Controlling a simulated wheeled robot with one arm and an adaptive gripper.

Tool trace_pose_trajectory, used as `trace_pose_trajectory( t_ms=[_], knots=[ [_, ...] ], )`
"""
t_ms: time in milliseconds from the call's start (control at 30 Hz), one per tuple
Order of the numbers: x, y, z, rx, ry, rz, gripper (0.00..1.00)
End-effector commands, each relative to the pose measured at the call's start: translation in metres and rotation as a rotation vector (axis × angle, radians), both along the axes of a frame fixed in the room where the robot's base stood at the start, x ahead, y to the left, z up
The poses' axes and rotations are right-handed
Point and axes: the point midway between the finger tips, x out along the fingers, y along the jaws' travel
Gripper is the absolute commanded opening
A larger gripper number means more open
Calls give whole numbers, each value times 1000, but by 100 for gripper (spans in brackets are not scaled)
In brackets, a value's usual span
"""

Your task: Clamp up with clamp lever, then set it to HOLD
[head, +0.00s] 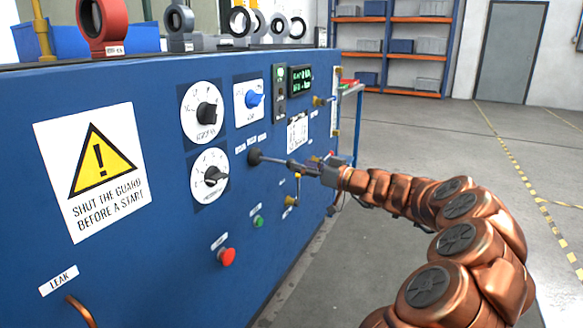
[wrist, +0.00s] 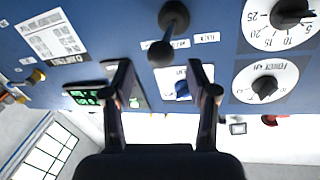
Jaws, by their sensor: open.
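A black lever (head: 256,157) sticks out from the blue panel below a row of small labels; I take it for the clamp lever, but the labels are too small to read surely. In the wrist view its round base (wrist: 174,14) and ball end (wrist: 160,53) show at the top middle. My gripper (head: 312,168) is in front of the panel, close to the lever's outer end. In the wrist view my gripper (wrist: 163,82) is open, its two fingers apart. The ball end appears between and beyond the fingertips; contact cannot be told.
The panel also carries two white dials (head: 203,112) (head: 209,175), a blue knob (head: 253,99), a green display (head: 301,79), a red button (head: 227,257), a green button (head: 258,222) and a brass-coloured lever (head: 290,200) below my gripper. Open floor (head: 420,160) lies to the right.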

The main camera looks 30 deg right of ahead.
Motion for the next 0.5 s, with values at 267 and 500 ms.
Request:
trace_pose_trajectory(
  t_ms=[267, 500],
  knots=[
    [35, 14, -4, 0, 5, 4, 58],
    [44, 17, -1, 2, 2, 2, 58]
  ],
)
